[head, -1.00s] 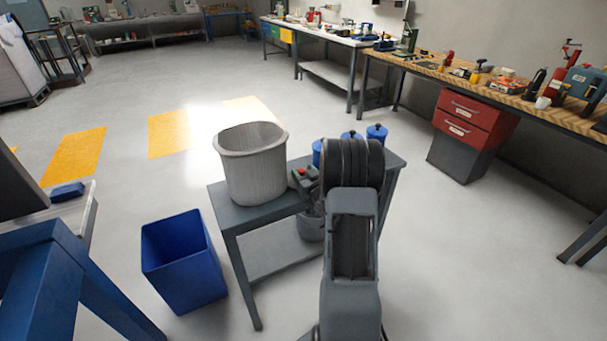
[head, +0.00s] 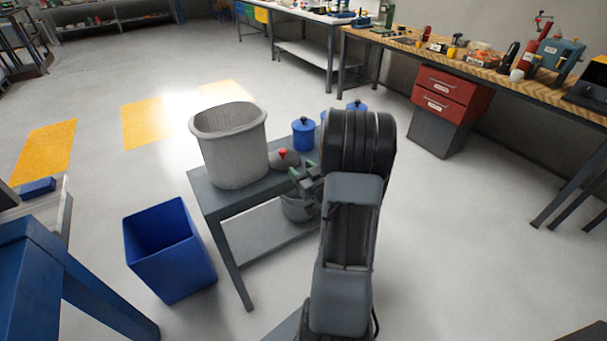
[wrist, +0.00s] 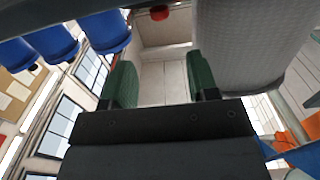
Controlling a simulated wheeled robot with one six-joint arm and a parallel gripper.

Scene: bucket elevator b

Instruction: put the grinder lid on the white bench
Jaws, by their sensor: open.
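What looks like the grinder lid, a low grey dome with a red knob (head: 283,154), sits on a grey metal table (head: 222,197), between a large grey tub and a blue canister. My gripper (head: 302,178) is open and empty at the table's near edge, just short of the lid and apart from it. In the wrist view its green-padded fingers (wrist: 160,82) stand apart with nothing between them, and the red knob (wrist: 159,13) shows at the top edge. The white bench (head: 290,15) stands far off along the back wall. My arm hides part of the table.
The grey tub (head: 232,150) stands left of the lid. Blue canisters (head: 303,134) stand behind it. A grey bucket (head: 298,208) is on the lower shelf. A blue bin (head: 170,255) stands on the floor at left. A wooden workbench (head: 480,68) lines the right. Open floor lies between.

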